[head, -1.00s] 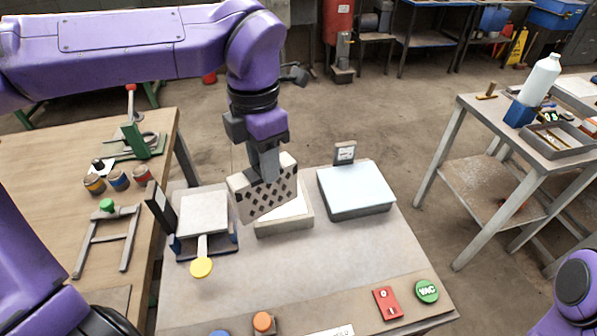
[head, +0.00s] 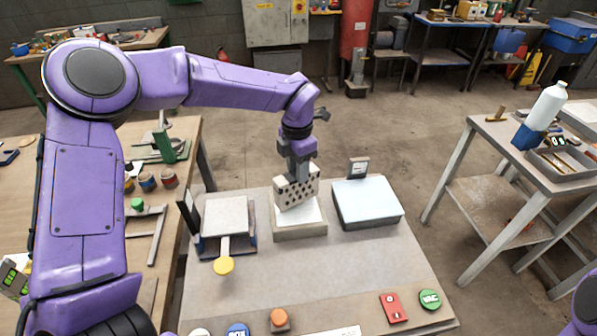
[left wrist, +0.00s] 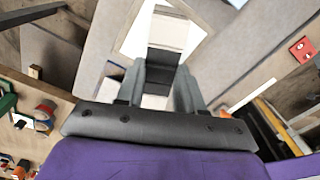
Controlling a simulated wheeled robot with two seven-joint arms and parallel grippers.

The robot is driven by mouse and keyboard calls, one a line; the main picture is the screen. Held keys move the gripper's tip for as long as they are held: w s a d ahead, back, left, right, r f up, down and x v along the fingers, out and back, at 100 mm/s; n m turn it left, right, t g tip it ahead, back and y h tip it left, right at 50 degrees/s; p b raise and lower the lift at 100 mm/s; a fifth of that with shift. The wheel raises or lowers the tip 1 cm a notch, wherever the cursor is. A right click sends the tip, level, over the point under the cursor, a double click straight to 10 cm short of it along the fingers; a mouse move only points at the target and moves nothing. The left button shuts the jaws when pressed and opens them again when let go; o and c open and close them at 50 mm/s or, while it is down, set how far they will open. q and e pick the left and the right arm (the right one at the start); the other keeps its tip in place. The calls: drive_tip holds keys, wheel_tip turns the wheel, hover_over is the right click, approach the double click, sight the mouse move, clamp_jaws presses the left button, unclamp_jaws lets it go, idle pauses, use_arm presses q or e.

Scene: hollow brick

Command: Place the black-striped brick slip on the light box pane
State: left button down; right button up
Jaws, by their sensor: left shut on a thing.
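The block is upright over a cream-framed box (head: 301,232) with a bright white pane (head: 313,213), which looks like the light box. The pane also shows in the left wrist view (left wrist: 137,38). I cannot tell whether the block touches the pane. My right gripper is out of view.
A box with a pale blue top (head: 367,198) stands to the right. A grey plate in a dark holder (head: 225,215), with a yellow round tab (head: 223,265), stands to the left. Buttons and a red switch (head: 393,307) line the front edge. The front middle of the table is clear.

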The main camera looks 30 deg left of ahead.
use_arm(q)
drive_tip(key=shift+s+f, duration=0.75)
drive_tip(key=shift+s, duration=0.1)
drive_tip(key=shift+w+f, duration=0.35)
drive_tip(key=shift+w, duration=0.1)
drive_tip(key=c, duration=0.7)
unclamp_jaws()
drive_tip(key=shift+w+f, duration=0.1)
drive_tip(key=shift+w, duration=0.05)
drive_tip(key=shift+s+r, duration=0.2)
drive_tip(key=shift+s, duration=0.1)
drive_tip(key=shift+w+r, duration=0.15)
drive_tip(key=shift+r, duration=0.15)
wheel_tip(320, 180, up, 11)
drive_tip(key=shift+r+b, duration=0.2)
drive_tip(key=shift+b, duration=0.3)
